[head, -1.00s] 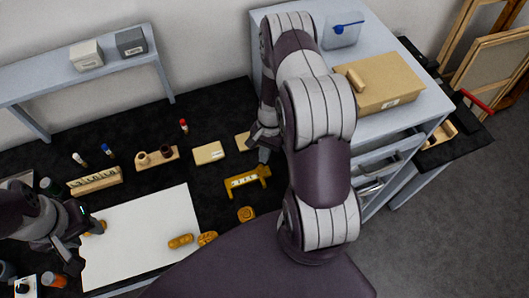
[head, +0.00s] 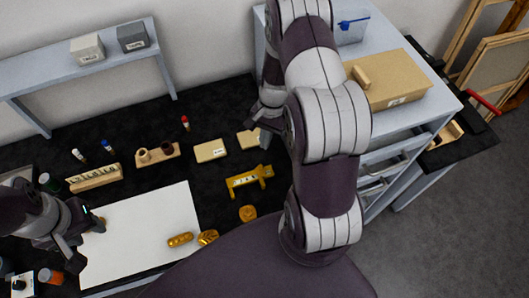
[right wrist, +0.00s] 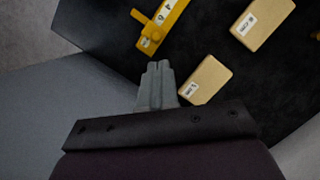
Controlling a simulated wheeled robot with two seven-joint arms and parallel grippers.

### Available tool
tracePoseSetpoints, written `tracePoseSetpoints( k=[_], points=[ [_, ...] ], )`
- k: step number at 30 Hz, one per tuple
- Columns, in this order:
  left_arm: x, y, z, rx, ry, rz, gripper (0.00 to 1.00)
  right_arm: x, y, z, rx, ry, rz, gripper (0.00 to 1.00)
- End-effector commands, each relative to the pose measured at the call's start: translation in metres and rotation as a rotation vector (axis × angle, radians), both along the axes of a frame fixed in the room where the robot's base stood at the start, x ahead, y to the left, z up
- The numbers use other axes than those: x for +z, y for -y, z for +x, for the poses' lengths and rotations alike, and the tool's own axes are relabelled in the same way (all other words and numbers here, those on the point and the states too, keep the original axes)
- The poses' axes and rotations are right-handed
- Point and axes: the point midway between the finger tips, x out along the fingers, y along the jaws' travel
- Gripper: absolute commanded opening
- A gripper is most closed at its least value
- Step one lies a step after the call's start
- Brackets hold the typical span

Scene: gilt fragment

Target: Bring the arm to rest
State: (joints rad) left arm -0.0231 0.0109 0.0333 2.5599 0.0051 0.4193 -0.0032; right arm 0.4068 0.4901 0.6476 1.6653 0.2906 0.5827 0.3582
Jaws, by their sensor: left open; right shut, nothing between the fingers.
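My right arm (head: 330,120) comes up in the middle of the head view and bends down to the black table. My right gripper (head: 264,138) is partly hidden by its own arm there. In the right wrist view its fingers (right wrist: 157,72) are together and empty, above the table near a tan block (right wrist: 206,80). My left gripper (head: 78,230) is open at the left edge of a white sheet (head: 145,225).
A yellow bracket (head: 249,179) and several gold pieces (head: 180,240) lie on the table. Tan blocks (head: 210,151) and a wooden holder (head: 95,178) stand behind. A grey drawer cabinet (head: 430,105) with a cardboard box (head: 390,80) is at the right. A shelf (head: 70,65) stands at the back left.

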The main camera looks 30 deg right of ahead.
Motion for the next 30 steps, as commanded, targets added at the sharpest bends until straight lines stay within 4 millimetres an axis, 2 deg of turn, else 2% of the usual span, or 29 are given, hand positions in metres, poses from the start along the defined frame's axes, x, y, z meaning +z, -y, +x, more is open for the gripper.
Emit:
tracePoseSetpoints(
  k=[4, 9, 18, 20, 23, 27, 30],
  points=[
    [-0.011, 0.000, 0.000, 0.000, 0.000, 0.000, 0.43, 0.033, 0.009, 0.006, 0.000, 0.004, -0.003, 0.00],
    [-0.014, 0.000, 0.000, 0.000, 0.000, 0.000, 0.43, 0.055, 0.013, 0.009, 0.001, 0.002, -0.002, 0.00],
    [-0.013, 0.000, 0.000, 0.000, 0.000, 0.000, 0.43, 0.059, 0.016, 0.011, 0.041, 0.023, -0.007, 0.00],
    [-0.013, 0.000, 0.000, 0.000, 0.000, 0.000, 0.43, 0.053, 0.015, -0.003, 0.134, 0.033, -0.018, 0.00],
    [-0.022, 0.000, 0.000, 0.000, 0.000, 0.000, 0.43, 0.063, -0.002, -0.023, 0.372, 0.096, -0.066, 0.00],
    [-0.042, 0.000, 0.000, 0.000, 0.000, 0.000, 0.43, 0.086, -0.049, -0.049, 0.773, 0.230, -0.148, 0.00],
    [-0.054, 0.000, 0.000, 0.000, 0.000, 0.000, 0.43, 0.097, -0.080, -0.066, 0.966, 0.312, -0.185, 0.00]
  ],
)
